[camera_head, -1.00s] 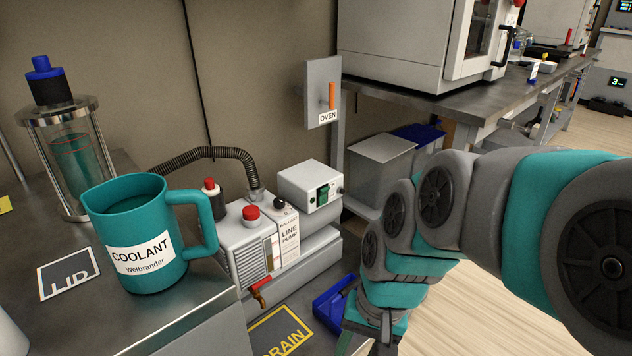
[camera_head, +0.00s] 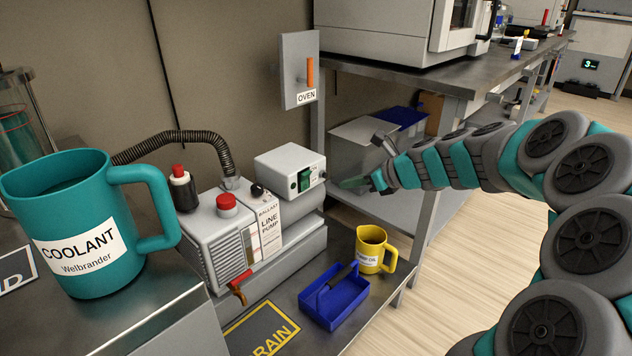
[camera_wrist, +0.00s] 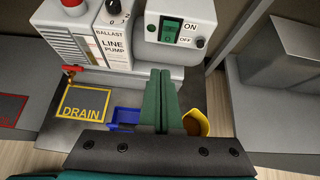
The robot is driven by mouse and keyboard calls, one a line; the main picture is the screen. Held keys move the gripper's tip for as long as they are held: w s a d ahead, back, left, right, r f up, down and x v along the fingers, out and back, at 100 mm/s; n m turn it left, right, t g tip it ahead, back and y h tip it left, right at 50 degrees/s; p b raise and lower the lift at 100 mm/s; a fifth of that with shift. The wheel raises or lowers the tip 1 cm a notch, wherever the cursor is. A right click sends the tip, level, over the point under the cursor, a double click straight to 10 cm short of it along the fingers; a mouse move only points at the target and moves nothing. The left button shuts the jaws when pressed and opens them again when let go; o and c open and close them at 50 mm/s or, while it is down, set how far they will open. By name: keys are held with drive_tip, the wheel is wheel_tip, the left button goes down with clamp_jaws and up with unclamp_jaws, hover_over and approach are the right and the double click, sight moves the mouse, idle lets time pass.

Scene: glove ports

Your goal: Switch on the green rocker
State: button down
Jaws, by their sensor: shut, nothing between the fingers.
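The green rocker (camera_head: 304,181) sits on the front of a white switch box (camera_head: 289,163) on top of the line pump. It also shows in the wrist view (camera_wrist: 170,30), beside ON and OFF labels. I cannot tell which way it is tilted. My gripper (camera_head: 344,184) is to the right of the box, its green fingers pointing toward it, apart from the rocker. In the wrist view its fingers (camera_wrist: 160,74) are together and empty, with their tips just below the switch box in the picture.
A blue tray (camera_head: 335,310) and a yellow jug (camera_head: 374,250) stand on the low bench below. A large teal coolant jug (camera_head: 85,215) stands at the left. An oven switch panel (camera_head: 299,70) is on the wall behind. A red pump knob (camera_head: 226,203) stands left of the box.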

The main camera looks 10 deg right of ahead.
drive_tip(key=shift+w+d+m, duration=0.3)
drive_tip(key=shift+w+d, duration=0.05)
drive_tip(key=shift+d, duration=0.1)
drive_tip(key=shift+f, duration=0.1)
drive_tip(key=b, duration=0.2)
approach(307, 180)
drive_tip(key=shift+x, duration=3.05)
drive_tip(key=shift+s+p, duration=0.15)
drive_tip(key=shift+p, duration=0.35)
